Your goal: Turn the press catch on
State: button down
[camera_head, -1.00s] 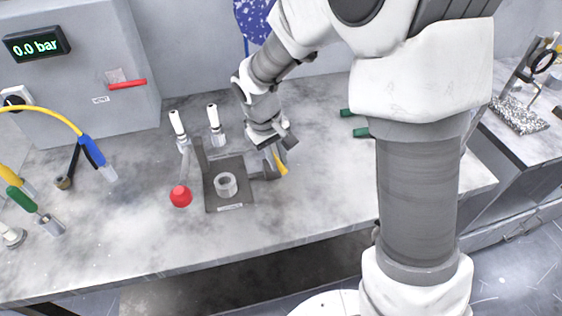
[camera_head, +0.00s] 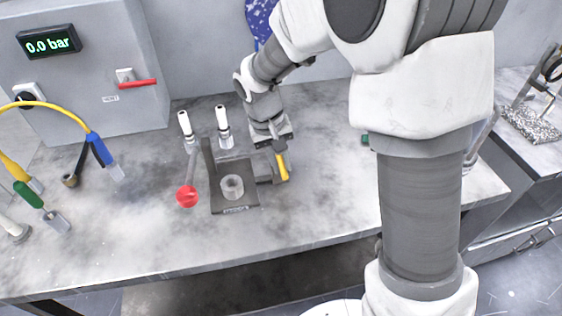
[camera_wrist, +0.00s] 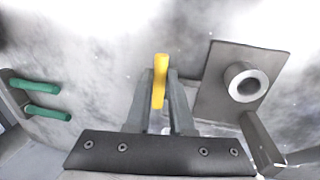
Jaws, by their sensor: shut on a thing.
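The press stands on the grey bench with a dark base plate (camera_head: 232,208), an upright column and a round metal cup (camera_head: 232,187). Its lever ends in a red ball (camera_head: 187,196) at the left. The yellow press catch (camera_head: 282,168) is on the press's right side. My gripper (camera_head: 277,150) reaches down to it from above and is shut on it. In the wrist view the yellow catch (camera_wrist: 160,80) sits between the two fingers, its end showing past the fingertips. The base plate (camera_wrist: 215,85) is to the right there. The catch's pivot is hard to make out.
Two white-handled tools (camera_head: 223,125) stand just behind the press. A grey cabinet with a red handle (camera_head: 138,84) and a display (camera_head: 48,42) reading 0.0 bar stands back left. Cables lie at left. Green handles (camera_wrist: 35,98) lie beside the gripper. The front bench is clear.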

jog(key=c, duration=0.8)
grip_release()
jog(key=a+r, duration=0.1)
jog(key=r, duration=0.4)
jog(key=a+r+p, duration=0.1)
jog(key=r, duration=0.5)
jog(key=a+r+p, duration=0.1)
jog(key=r, duration=0.5)
jog(key=shift+s+a, duration=0.2)
jog(key=shift+s, duration=0.1)
jog(key=shift+r, duration=0.1)
jog(key=s+d+t, duration=0.1)
jog(key=s+d, duration=0.4)
jog(key=s, duration=0.1)
jog(key=s+d+r+m+t+y, duration=0.1)
jog(key=s+d+t, duration=0.1)
jog(key=s+d, duration=0.3)
jog(key=s+d+m+t+y, duration=0.1)
jog(key=s+d+t, duration=0.1)
jog(key=s+d, duration=0.4)
jog(key=shift+s+r, duration=0.4)
jog(key=shift+s, duration=0.15)
